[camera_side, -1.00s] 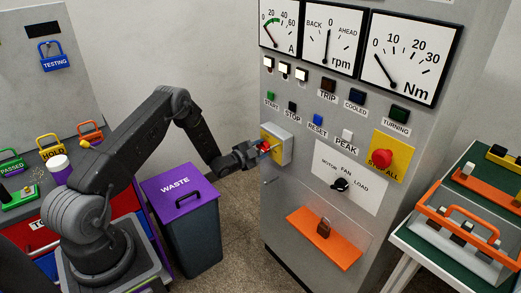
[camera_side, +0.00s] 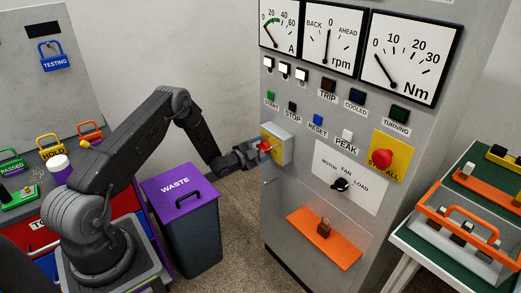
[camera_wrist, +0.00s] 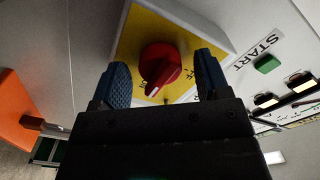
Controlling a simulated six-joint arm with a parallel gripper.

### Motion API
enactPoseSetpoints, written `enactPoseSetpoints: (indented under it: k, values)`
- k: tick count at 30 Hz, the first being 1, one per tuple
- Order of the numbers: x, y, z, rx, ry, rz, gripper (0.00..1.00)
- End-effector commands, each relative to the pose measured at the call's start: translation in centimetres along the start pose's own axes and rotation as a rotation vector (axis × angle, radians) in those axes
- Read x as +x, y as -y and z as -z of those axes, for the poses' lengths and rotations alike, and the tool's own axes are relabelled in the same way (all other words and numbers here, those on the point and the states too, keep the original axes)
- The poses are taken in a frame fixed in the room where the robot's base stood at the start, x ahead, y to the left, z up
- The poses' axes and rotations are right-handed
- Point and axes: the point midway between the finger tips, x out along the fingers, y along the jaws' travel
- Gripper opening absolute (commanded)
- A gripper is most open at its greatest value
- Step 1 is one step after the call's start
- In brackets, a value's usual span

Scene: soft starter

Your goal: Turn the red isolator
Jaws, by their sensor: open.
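The red isolator (camera_wrist: 160,66) is a round knob with a white-marked pointer on a yellow plate (camera_wrist: 201,32). In the wrist view its pointer aims down and slightly left, near a small label that I cannot fully read. My gripper (camera_wrist: 160,85) is open, with one blue-padded finger on each side of the knob and visible gaps between. In the side view my gripper (camera_side: 262,152) is at the isolator box (camera_side: 284,146) on the grey cabinet, and the red knob (camera_side: 264,146) shows partly between the fingers.
The START button (camera_side: 271,96) and other buttons sit above the box. A red STOP ALL button (camera_side: 382,159), a black selector (camera_side: 341,185) and an orange ledge (camera_side: 322,240) are to its right. A purple-lidded waste bin (camera_side: 182,193) stands below my arm.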

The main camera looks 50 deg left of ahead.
Motion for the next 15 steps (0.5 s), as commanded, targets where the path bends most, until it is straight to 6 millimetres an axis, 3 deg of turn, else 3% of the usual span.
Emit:
enactPoseSetpoints:
  k: [8,15]
  values:
    - [-0.7,0.0,-0.1,-0.001,0.002,-0.001,0.69]
    - [-5.0,0.1,-0.1,-0.003,0.004,-0.001,0.69]
